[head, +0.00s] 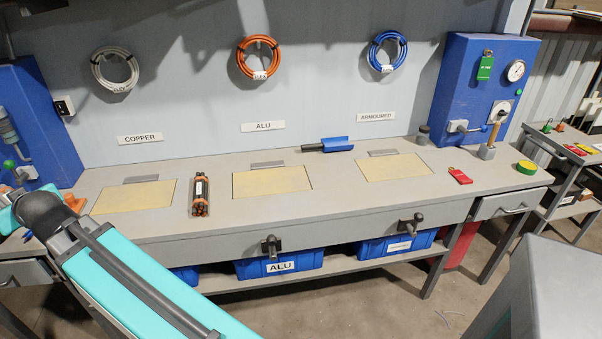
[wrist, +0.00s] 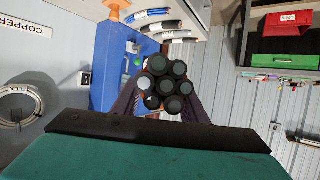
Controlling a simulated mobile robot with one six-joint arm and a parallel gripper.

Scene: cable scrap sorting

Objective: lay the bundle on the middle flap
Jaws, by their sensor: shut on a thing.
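The middle flap (head: 271,181) is a pale yellow panel set in the bench top under the ALU sign, with nothing on it. My gripper (wrist: 165,88) is shut on a bundle of several black cable lengths (wrist: 172,88), seen end-on in the wrist view; one end looks pale. Dark fingers flank it, and it is clear of the bench. The gripper and held bundle do not show clearly in the head view, where my arm reaches off to the left. Another black bundle with orange bands (head: 200,192) lies on the bench between the left and middle flaps.
The left flap (head: 133,197) and right flap (head: 393,165) are bare. A blue scoop (head: 335,144), a red tag-like item (head: 460,176) and a green-yellow roll (head: 526,167) are on the bench. Blue cabinets (head: 478,90) stand at both ends. Levers (head: 271,246) stick out below the front edge.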

